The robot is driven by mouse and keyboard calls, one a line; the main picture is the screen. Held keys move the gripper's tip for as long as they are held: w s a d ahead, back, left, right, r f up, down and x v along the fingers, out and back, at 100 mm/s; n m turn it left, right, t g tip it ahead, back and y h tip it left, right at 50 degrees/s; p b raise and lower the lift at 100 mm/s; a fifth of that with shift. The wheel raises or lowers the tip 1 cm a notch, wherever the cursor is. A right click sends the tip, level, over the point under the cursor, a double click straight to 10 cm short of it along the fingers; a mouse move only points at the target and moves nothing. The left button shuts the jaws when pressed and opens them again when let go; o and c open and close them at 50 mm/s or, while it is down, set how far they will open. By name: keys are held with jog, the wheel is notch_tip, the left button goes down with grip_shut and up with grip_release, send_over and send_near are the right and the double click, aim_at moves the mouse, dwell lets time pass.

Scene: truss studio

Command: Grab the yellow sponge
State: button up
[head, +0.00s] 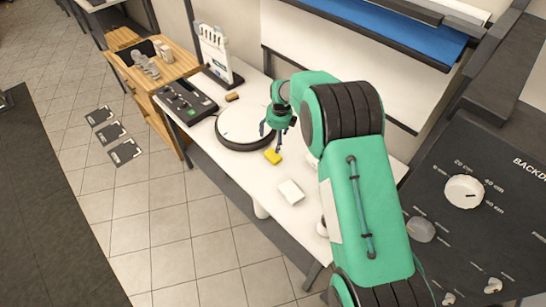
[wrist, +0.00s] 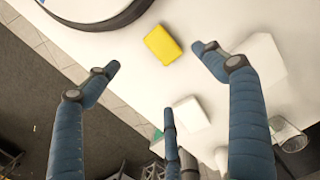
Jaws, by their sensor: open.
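The yellow sponge (head: 273,156) lies on the white table (head: 235,172), just in front of the round white disc with a dark rim (head: 238,136). In the wrist view the sponge (wrist: 163,44) is a small yellow block, slightly tilted in the picture, lying ahead between the fingertips. My gripper (head: 276,130) is above the table, close to the sponge and partly over the disc's right edge. In the wrist view my gripper (wrist: 160,85) has its blue fingers spread wide, with nothing between them. The sponge appears untouched.
A white block (head: 290,191) lies on the table to the right of the sponge. A small brown block (head: 232,97), a dark control panel (head: 185,101) and an upright white rack (head: 215,54) stand behind the disc. The table's front edge is near the sponge.

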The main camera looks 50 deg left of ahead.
jog(key=shift+a+f, duration=0.1)
jog(key=shift+f, duration=0.2)
send_over(271, 156)
jog(key=d, duration=0.1)
jog(key=shift+w+f, duration=0.1)
jog(key=shift+f, duration=3.95)
jog(key=shift+f, duration=0.1)
jog(key=shift+a+f, duration=0.2)
jog(key=shift+f, duration=1.05)
jog(key=shift+a+f, duration=0.15)
jog(key=shift+f, duration=1.1)
jog(key=shift+f, duration=0.25)
jog(key=shift+c, duration=0.2)
jog(key=c, duration=0.9)
